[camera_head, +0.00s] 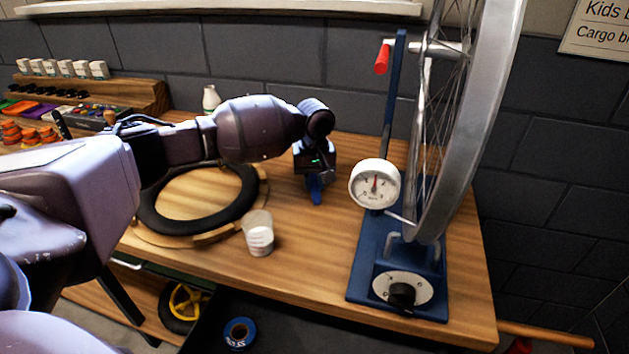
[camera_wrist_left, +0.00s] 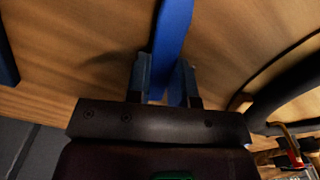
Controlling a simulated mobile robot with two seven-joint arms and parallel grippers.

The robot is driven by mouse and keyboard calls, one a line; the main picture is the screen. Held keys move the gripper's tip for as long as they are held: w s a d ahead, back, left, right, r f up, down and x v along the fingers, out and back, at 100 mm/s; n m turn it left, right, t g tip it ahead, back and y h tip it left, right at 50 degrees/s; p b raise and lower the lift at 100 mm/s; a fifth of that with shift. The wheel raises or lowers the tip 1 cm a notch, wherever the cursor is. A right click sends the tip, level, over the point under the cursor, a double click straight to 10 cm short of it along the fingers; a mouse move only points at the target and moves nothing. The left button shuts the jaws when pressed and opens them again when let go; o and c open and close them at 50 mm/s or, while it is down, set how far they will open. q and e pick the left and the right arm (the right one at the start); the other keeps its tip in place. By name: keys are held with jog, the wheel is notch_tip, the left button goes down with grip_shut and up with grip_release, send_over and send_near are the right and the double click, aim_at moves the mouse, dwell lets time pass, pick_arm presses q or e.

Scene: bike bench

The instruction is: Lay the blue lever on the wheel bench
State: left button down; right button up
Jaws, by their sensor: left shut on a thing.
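My left gripper (camera_head: 316,178) is above the wooden wheel bench (camera_head: 300,286), between the black tyre and the blue wheel stand. It points down. It is shut on the blue lever (camera_head: 316,194). In the left wrist view, the lever (camera_wrist_left: 174,35) runs up from between the two fingers (camera_wrist_left: 165,82), with the bench's wood behind it. Its upper end is cut off by the frame, and the gripped part is partly hidden by the fingers. The lever is close to the bench top; I cannot tell whether it touches. My right gripper is not in view.
The blue truing stand (camera_head: 358,270) with a gauge (camera_head: 375,184) and upright wheel (camera_head: 464,120) stands to the right. A tyre (camera_head: 165,222) lies to the left, a white cup (camera_head: 258,234) in front of it. Bare wood lies between cup and stand.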

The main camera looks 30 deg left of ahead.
aim_at(314, 182)
pick_arm(q)
jog(key=shift+f, duration=0.1)
jog(key=c, duration=1)
grip_release()
notch_tip(314, 182, up, 12)
jog(key=p, duration=0.3)
